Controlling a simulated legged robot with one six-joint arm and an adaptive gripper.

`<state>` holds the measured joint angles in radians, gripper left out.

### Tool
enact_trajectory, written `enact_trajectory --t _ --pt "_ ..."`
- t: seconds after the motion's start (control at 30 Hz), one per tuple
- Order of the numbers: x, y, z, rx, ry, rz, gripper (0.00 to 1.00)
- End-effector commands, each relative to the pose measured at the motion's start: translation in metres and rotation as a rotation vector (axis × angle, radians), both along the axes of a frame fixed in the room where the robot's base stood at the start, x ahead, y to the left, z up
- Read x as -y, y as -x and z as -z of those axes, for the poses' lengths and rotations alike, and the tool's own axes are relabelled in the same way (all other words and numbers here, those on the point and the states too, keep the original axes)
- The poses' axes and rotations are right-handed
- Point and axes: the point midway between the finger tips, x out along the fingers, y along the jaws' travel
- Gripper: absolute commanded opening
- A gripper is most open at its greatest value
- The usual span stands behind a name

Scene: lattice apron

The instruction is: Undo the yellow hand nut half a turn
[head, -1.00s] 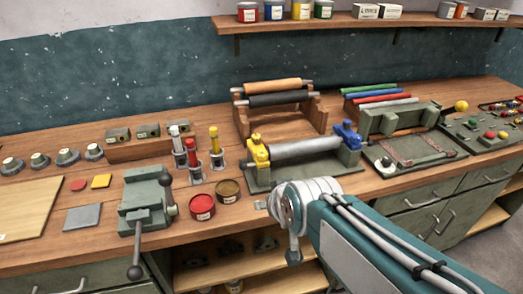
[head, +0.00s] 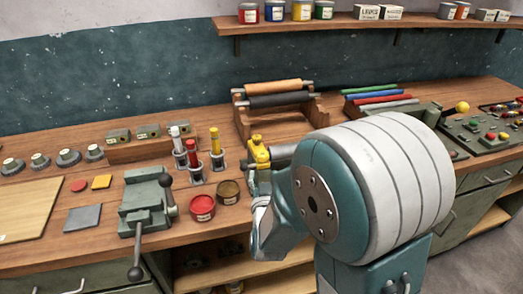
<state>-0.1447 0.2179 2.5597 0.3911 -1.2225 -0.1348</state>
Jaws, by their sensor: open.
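The yellow hand nut (head: 259,152) shows in the head view, on the left end of a green roller fixture on the bench. Only this left end of the fixture shows; my arm covers most of its roller and its right end. A teal and pale grey link of my arm stands just below the nut in the picture. Whether it touches the fixture cannot be told. My gripper's fingers cannot be made out; they are hidden behind my own arm.
Red (head: 203,207) and brown (head: 228,191) tins stand left of the fixture, near upright tools (head: 192,160). A green vise (head: 147,205) with a long handle stands further left. A roller rack (head: 275,105) is behind. Open shelves lie below the bench.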

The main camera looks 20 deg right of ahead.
Motion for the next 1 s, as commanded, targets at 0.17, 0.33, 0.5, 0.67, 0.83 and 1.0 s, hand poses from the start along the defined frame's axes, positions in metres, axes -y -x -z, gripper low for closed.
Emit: enact_trajectory --t 0.17,0.33,0.5,0.67,0.83,1.0 --pt "0.003 -0.011 0.000 0.010 0.004 0.004 0.64" --pt "0.010 -0.040 0.000 0.010 0.003 0.005 0.64" --pt "0.017 -0.071 0.000 0.010 0.003 0.004 0.64" --pt "0.022 -0.093 0.000 0.010 0.003 0.003 0.64" --pt "0.024 -0.104 0.000 0.009 0.003 0.002 0.64" --pt "0.024 -0.105 -0.001 0.009 0.003 0.002 0.64"
